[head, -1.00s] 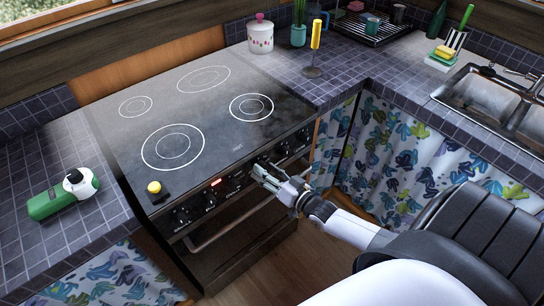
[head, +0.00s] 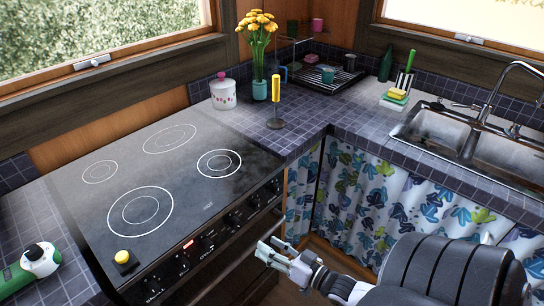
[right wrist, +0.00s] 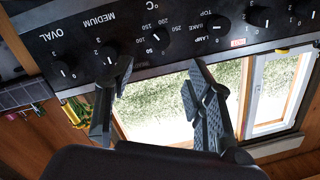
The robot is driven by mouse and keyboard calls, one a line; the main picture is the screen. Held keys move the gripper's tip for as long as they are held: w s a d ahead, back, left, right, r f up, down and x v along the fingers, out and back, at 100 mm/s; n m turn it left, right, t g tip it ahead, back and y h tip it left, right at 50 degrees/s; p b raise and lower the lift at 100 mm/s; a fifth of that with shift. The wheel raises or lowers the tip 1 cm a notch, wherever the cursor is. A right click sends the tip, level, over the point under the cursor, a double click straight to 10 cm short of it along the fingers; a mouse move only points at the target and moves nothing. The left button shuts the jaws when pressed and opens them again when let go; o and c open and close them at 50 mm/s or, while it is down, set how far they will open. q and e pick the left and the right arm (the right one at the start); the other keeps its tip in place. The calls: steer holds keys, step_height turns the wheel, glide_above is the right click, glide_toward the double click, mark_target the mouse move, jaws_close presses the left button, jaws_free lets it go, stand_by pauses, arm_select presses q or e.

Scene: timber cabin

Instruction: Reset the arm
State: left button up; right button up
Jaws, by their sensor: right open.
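My right gripper (head: 270,252) is in front of the stove's control panel, at the lower middle of the head view. Its two fingers are apart with nothing between them, and they also show spread in the right wrist view (right wrist: 160,78). The arm comes in from the lower right. The stove (head: 210,208) has a black top with several white ring burners and a row of black knobs (right wrist: 110,58) on its front. The gripper appears apart from the knobs, though one finger overlaps a knob in the right wrist view. My left gripper is out of view.
The tiled counter (head: 300,130) holds a lidded pot (head: 223,95), a vase of yellow flowers (head: 259,89), a yellow-handled utensil (head: 276,98) and a dish rack (head: 335,78). A sink (head: 450,130) is at right above a patterned curtain (head: 370,205). A green bottle (head: 25,272) lies at left.

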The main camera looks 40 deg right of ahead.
stand_by(0.3)
steer(key=s+a+f+n+g+h, duration=0.1)
steer(key=s+f+g, duration=0.4)
steer(key=f, duration=0.9)
steer(key=s+a+f+n+g+h, duration=0.1)
steer(key=s+f+g+h, duration=0.15)
steer(key=s+f, duration=0.85)
steer(key=s+a+f+n+g, duration=0.2)
steer(key=s+a+f+g, duration=0.2)
steer(key=s+f, duration=0.3)
steer(key=s+a+f+n+g, duration=0.2)
steer(key=s+a+f+g, duration=0.2)
steer(key=s+f, duration=0.3)
steer(key=shift+s+a+f+g+y, duration=0.4)
steer(key=shift+s+a, duration=0.1)
steer(key=shift+s, duration=0.65)
